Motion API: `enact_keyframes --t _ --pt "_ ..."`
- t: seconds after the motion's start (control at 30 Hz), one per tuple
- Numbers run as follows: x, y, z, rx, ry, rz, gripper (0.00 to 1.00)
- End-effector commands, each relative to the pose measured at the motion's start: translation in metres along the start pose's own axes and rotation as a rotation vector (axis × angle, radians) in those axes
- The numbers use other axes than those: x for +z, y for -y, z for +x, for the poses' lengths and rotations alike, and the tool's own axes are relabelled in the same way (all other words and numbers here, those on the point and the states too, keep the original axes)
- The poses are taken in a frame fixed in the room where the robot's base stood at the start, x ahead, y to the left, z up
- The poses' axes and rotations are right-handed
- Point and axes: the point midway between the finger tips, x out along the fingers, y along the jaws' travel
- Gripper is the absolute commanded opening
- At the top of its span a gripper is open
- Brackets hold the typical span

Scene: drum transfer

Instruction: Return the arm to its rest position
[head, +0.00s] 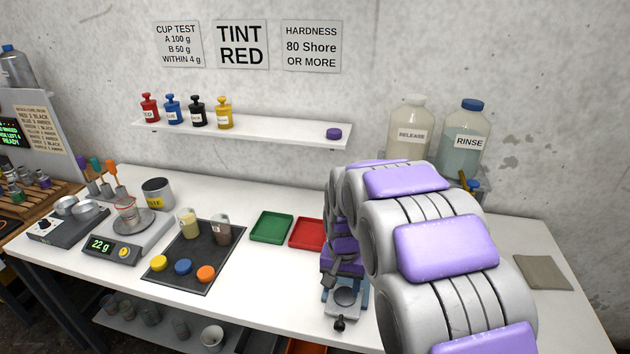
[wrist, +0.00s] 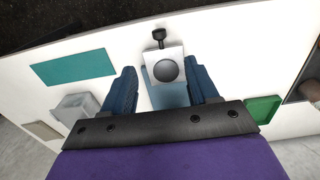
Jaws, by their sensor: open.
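My arm (head: 445,245) reaches in from the right of the head view, grey with purple pads. My gripper (head: 345,300) hangs over the front part of the white table. In the wrist view its two blue fingers (wrist: 163,88) stand apart. A small white device (wrist: 163,56) with a round grey disc and a black knob shows between and beyond the fingers. In the head view the device (head: 344,296) sits at the fingers, partly hidden by my gripper. I cannot tell whether the fingers touch it.
Green (head: 271,226) and red (head: 308,232) trays lie left of my gripper. A dark mat (head: 180,265) holds two cups and coloured lids. A scale (head: 125,236) reads 22 g. Release (head: 408,128) and rinse (head: 464,140) jugs stand behind my arm. A grey cloth (head: 543,272) lies at right.

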Motion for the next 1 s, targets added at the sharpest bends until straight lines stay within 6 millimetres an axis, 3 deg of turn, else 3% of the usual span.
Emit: enact_keyframes --t 0.17,0.27,0.6,0.9,1.0 --pt "0.018 -0.010 -0.014 0.002 0.004 -0.018 0.59" --pt "0.043 -0.024 -0.028 0.007 0.017 -0.042 0.59" --pt "0.150 -0.076 -0.065 0.018 0.074 -0.151 0.59" --pt "0.246 -0.114 -0.072 0.021 0.126 -0.254 0.59" --pt "0.269 -0.123 -0.071 0.022 0.136 -0.281 0.59"
